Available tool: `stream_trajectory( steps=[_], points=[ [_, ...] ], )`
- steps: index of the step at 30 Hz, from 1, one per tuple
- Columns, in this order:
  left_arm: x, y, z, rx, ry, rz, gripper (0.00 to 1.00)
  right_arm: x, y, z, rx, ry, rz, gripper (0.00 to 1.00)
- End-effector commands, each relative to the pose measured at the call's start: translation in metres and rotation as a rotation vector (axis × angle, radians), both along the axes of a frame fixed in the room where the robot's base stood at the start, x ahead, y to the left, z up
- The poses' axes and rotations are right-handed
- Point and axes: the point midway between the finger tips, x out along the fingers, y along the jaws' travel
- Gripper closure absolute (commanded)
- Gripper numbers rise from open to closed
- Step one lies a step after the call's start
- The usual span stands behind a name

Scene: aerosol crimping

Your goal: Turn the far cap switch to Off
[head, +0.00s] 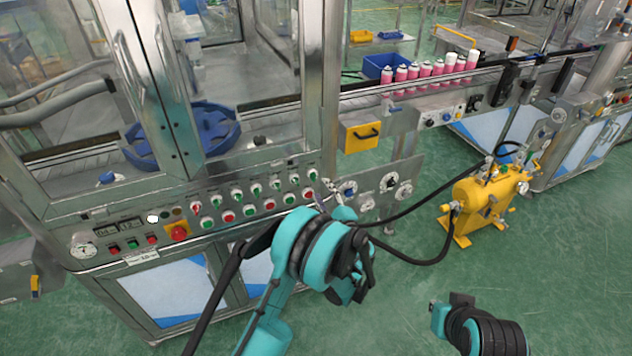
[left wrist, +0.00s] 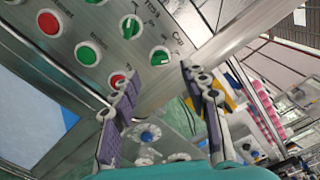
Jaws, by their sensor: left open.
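The control panel (head: 240,200) has a row of green rotary switches. At its right end in the head view is the last green switch (head: 312,173). In the left wrist view a green switch (left wrist: 160,56) sits beside a label that seems to read "Cap"; I cannot tell its setting. My left gripper (left wrist: 161,75) is open and empty. Its fingertips straddle the space just below that switch, seemingly apart from it. In the head view my left gripper (head: 328,192) is at the panel's right end, mostly hidden behind my wrist.
Another green switch (left wrist: 130,27) and red and green buttons (left wrist: 86,53) are close by. A metal frame post (head: 325,80) rises behind the panel. Black hoses run to a yellow machine (head: 480,200) on the right. Open green floor lies in front.

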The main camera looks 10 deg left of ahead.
Motion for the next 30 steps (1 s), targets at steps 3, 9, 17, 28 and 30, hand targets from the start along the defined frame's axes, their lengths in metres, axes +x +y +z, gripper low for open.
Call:
stream_trajectory(
  steps=[3,9,17,28,30],
  points=[
    [0.018,0.013,-0.003,-0.001,0.0,0.003,0.55,0.0,0.0,-0.009,0.0,0.0,0.0,1.0],
    [0.042,0.029,-0.002,-0.003,0.001,0.002,0.55,0.0,0.0,-0.016,0.0,0.0,0.0,1.0],
    [0.051,0.035,0.0,-0.003,0.001,0.0,0.55,0.0,0.0,-0.018,0.0,0.0,0.0,1.0],
    [0.051,0.035,0.0,-0.004,0.0,0.0,1.0,0.0,0.0,-0.018,0.0,0.0,0.0,1.0],
    [0.051,0.035,0.0,-0.004,0.0,0.0,1.0,0.0,0.0,-0.018,0.0,0.0,0.0,1.0]
  ],
)
